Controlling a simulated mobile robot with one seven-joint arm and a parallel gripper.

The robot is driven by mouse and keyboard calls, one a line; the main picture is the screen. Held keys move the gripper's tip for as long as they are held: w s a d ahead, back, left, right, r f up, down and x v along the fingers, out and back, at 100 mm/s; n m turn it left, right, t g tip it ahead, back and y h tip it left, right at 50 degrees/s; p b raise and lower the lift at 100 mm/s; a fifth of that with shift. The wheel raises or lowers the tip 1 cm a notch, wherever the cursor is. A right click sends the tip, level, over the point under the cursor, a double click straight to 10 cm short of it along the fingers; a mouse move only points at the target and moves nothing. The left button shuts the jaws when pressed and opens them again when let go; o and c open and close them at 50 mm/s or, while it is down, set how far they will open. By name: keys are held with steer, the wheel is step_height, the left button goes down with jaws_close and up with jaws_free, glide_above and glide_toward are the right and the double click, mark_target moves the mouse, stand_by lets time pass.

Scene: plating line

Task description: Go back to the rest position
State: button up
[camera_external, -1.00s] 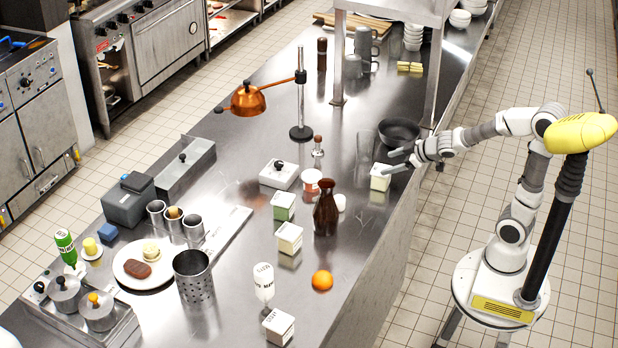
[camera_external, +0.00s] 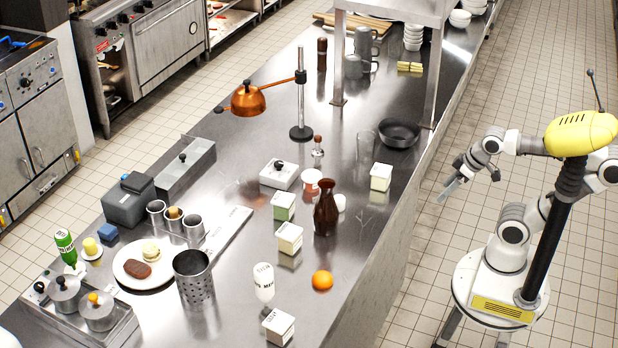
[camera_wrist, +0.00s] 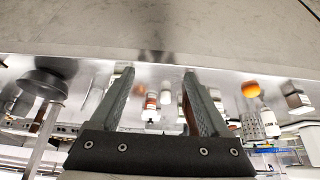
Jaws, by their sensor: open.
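My gripper (camera_external: 449,191) hangs over the floor to the right of the steel counter (camera_external: 345,275) in the external view, clear of the counter edge. It is open, and nothing is seen between its fingers. In the wrist view the two dark fingers of my gripper (camera_wrist: 155,92) stand apart, with the counter and its items behind them.
A dark pan (camera_external: 399,133) sits near the counter's right edge. A brown bottle (camera_external: 326,209), an orange (camera_external: 322,280), a white bottle (camera_external: 264,284) and several small boxes stand on the counter. The tiled floor (camera_external: 420,255) between the counter and my base is free.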

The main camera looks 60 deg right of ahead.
step_height(320, 180, up, 18)
steer(key=p, duration=1.7)
steer(key=shift+f, duration=0.2)
stand_by(2.3)
step_height(320, 180, down, 36)
steer(key=b, duration=3.6)
steer(key=shift+f, duration=0.15)
